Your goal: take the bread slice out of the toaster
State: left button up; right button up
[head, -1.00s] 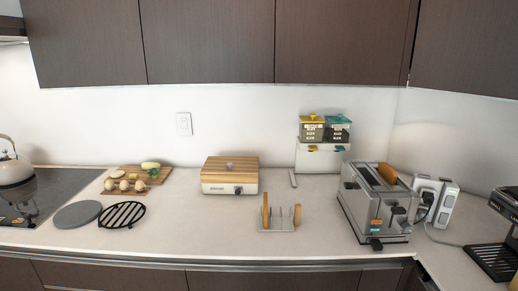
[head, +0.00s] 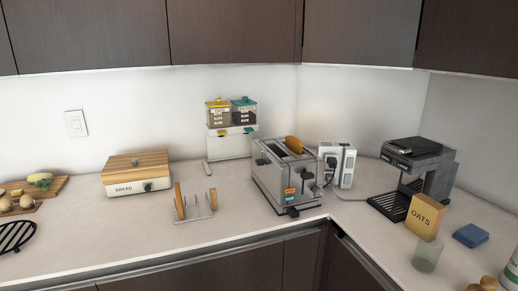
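The toaster (head: 284,180) is a silver two-slot toaster on the counter, just right of the middle of the head view. A browned bread slice (head: 294,145) sticks up out of its right-hand slot, with its lower part hidden inside. The other slot looks empty from here. Neither of my grippers shows in the head view.
Left of the toaster stands a toast rack (head: 195,208) with bread slices in it, then a bread box (head: 137,174). Behind is a canister stand (head: 231,128). Right are a white outlet block (head: 346,166), coffee machine (head: 416,172), oats box (head: 425,217) and glass (head: 428,254).

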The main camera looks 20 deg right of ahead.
aim_at(295, 144)
jog(key=z, duration=1.25)
